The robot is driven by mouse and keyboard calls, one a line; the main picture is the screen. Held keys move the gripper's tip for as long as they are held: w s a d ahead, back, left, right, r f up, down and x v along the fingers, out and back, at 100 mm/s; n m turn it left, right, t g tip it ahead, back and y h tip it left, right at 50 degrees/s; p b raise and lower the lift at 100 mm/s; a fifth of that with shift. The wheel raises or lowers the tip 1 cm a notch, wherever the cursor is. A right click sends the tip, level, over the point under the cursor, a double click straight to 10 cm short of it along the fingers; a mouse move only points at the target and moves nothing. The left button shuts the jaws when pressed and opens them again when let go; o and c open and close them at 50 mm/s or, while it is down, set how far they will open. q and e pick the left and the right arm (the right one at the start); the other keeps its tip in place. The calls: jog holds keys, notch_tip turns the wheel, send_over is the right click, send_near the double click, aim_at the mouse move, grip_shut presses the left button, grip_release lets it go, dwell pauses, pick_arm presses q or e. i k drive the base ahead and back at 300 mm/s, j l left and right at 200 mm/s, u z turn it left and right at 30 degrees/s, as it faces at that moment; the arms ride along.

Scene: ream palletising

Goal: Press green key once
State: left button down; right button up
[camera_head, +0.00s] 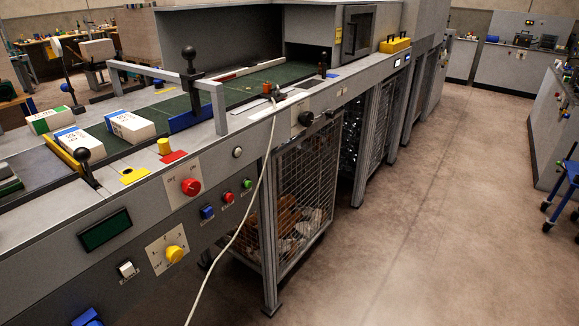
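The green key (247,183) is a small round button on the sloped front panel of the grey machine (330,85). A red button (228,197) and a blue key (207,212) sit in a row to its left, lower along the panel. Nothing touches the green key or covers it. Neither of my grippers shows in the head view.
A white cable (262,165) hangs down just right of the green key. A large red knob (191,187) and a yellow knob (175,254) stick out left of it. Paper reams (130,126) lie on the green bed. The floor (430,220) at right is clear.

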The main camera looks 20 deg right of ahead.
aim_at(248, 183)
jog(key=i+l, duration=0.1)
jog(key=l, duration=0.55)
jog(key=i+l, duration=0.1)
jog(key=l, duration=0.6)
jog(key=i+l, duration=0.1)
jog(key=l, duration=0.55)
